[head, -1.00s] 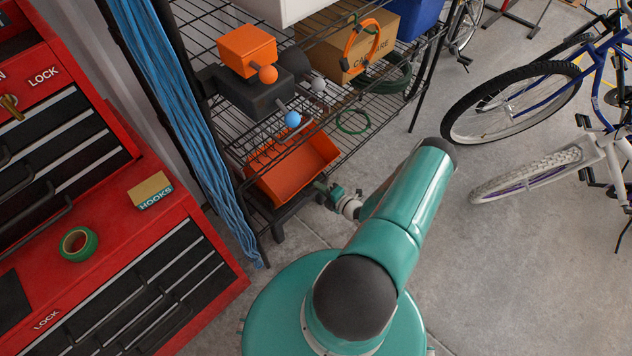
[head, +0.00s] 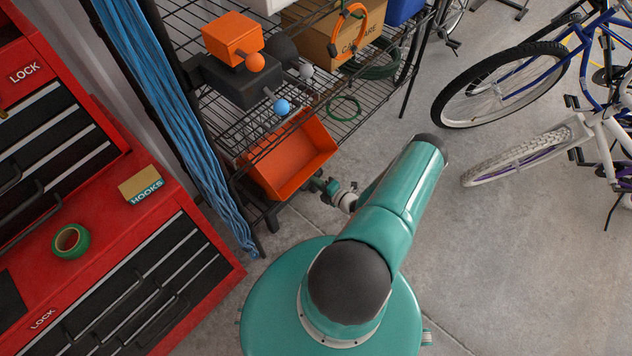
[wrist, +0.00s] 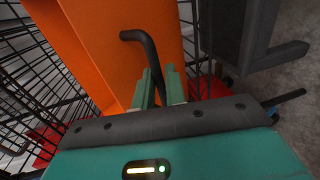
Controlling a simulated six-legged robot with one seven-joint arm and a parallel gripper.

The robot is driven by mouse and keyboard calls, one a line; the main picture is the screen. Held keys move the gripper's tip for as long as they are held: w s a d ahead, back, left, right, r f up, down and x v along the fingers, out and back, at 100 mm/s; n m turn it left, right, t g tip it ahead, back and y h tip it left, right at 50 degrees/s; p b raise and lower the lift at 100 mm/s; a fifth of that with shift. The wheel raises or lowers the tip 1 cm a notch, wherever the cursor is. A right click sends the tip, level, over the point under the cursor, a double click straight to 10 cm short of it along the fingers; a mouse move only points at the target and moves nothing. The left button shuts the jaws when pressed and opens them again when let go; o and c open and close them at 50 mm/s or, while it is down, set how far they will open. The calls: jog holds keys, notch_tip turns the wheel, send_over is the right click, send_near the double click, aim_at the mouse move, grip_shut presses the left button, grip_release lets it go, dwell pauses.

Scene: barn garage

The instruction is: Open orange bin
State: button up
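The orange bin (head: 290,167) sits low on the black wire shelf, its open top facing my body camera and its hollow inside visible. In the wrist view, a broad orange face (wrist: 95,40) fills the upper left, with a bent black handle (wrist: 146,48) in front of it. My gripper (wrist: 160,88) has its two pale green fingers close together on either side of the handle's lower part; the exact contact is partly hidden. In the head view, my gripper (head: 322,186) is at the bin's lower right corner.
A smaller orange box (head: 232,38) with an orange ball knob sits on a black box (head: 240,80) above. A red tool chest (head: 110,230) stands left, blue cords (head: 170,110) hang beside the shelf, and bicycles (head: 520,85) stand right. Bare concrete floor lies at the lower right.

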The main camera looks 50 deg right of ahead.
jog(key=o, duration=0.3)
jog(key=shift+s+a+f, duration=0.1)
jog(key=shift+s+f, duration=0.15)
jog(key=shift+f, duration=0.35)
jog(key=shift+o, duration=0.4)
jog(key=shift+r, duration=0.2)
jog(key=shift+r, duration=0.1)
jog(key=s+r, duration=0.3)
jog(key=s, duration=1)
jog(key=shift+s+d, duration=0.2)
